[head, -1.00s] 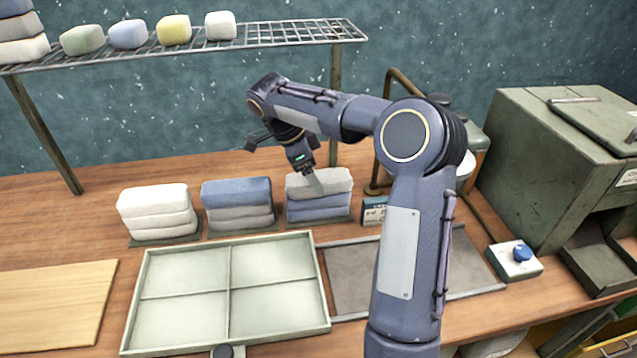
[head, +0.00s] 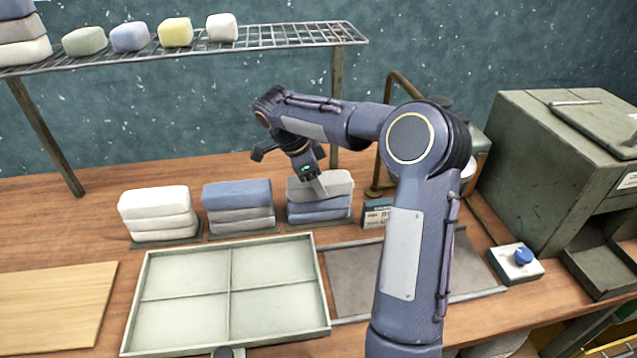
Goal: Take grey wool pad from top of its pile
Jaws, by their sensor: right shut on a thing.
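Three piles of folded pads stand behind the tray. The pad still sits on or just above the blue pads; I cannot tell if there is a gap. The gripper covers part of its front and top.
The middle pile has a blue pad (head: 237,193) on top, the left pile a white pad (head: 155,201). A four-compartment tray (head: 229,290) lies empty in front. A wire shelf (head: 290,35) with soft blocks hangs behind. A small box (head: 376,213) stands right of the grey-topped pile.

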